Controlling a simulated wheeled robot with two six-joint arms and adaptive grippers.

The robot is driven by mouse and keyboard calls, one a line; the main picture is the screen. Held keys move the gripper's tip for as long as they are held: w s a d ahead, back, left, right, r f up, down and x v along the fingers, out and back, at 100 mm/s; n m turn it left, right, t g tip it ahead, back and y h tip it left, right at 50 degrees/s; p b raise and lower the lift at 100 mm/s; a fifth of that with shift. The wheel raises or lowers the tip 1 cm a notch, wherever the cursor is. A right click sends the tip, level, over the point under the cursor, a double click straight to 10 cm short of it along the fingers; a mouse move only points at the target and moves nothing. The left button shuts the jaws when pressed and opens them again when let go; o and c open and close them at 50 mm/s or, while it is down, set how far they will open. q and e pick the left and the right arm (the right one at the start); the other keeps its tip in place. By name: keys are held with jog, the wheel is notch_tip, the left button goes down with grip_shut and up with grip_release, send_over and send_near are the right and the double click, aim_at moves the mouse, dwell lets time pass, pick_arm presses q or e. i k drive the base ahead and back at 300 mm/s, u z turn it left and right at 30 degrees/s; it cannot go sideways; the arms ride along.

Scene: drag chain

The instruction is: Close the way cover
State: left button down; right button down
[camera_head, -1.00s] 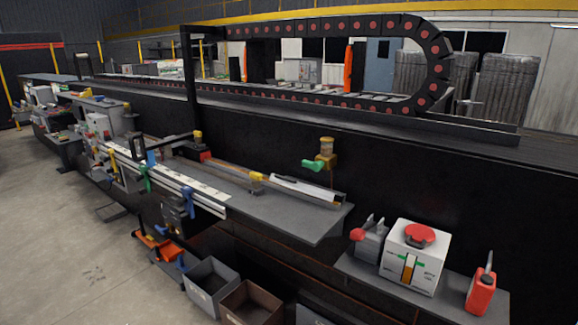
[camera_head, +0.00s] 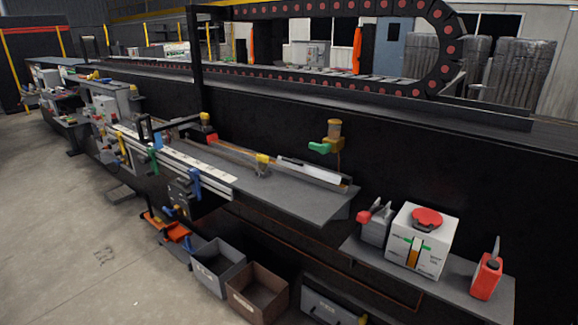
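I cannot tell for sure which part is the way cover. A long narrow channel (camera_head: 312,172) with a pale strip in it lies along the back of the grey bench (camera_head: 290,203). A yellow block (camera_head: 262,163) stands at the channel's left part. A pale rail (camera_head: 180,157) with blue and green clamps runs along the bench's front left. The black drag chain (camera_head: 449,48) with red dots loops above the dark machine bed, its top cut by the picture edge. Neither of my grippers is in view.
A lower shelf at right holds a white box (camera_head: 422,240) with a red cap and a red can (camera_head: 487,276). A grey bin (camera_head: 218,266) and a brown bin (camera_head: 256,292) stand below the bench. Open concrete floor (camera_head: 60,230) lies at left.

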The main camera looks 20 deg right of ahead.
aim_at(334, 178)
jog(key=u, duration=0.85)
jog(key=i, duration=2.8)
jog(key=z, duration=2.25)
